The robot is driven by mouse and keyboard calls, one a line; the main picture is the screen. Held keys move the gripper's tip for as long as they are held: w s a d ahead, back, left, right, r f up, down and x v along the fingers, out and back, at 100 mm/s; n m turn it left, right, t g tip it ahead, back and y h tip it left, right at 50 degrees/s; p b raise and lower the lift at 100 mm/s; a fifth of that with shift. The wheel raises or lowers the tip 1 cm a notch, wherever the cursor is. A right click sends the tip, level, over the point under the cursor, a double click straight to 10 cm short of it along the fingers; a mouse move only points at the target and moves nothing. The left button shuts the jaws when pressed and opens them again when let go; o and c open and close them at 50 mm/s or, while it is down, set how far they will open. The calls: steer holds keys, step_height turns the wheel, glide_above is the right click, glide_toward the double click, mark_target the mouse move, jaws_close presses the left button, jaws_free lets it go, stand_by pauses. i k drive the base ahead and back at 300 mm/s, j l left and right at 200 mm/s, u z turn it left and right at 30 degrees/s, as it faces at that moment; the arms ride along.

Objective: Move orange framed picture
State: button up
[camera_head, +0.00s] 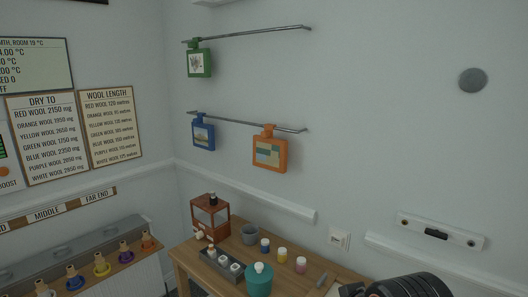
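The orange framed picture (269,152) hangs from the right part of the lower metal rail (245,122) on the wall. A blue framed picture (203,133) hangs on the same rail to its left. A green framed picture (199,61) hangs at the left end of the upper rail (250,34). A dark part of my arm shows at the bottom right. My gripper's fingertips cannot be made out, and nothing touches the orange picture.
A wooden table (188,262) stands below the rails. It holds a brown wooden box (209,216), a grey cup (250,235), a teal jar (258,281), small paint jars and a dark tray. A shelf of coloured spools (101,266) is at the lower left. The upper rail's right part is clear.

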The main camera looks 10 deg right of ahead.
mark_target(270, 153)
steer(key=i+j, duration=0.3)
steer(key=j, duration=0.2)
steer(key=i+j, duration=0.35)
steer(key=j, duration=0.15)
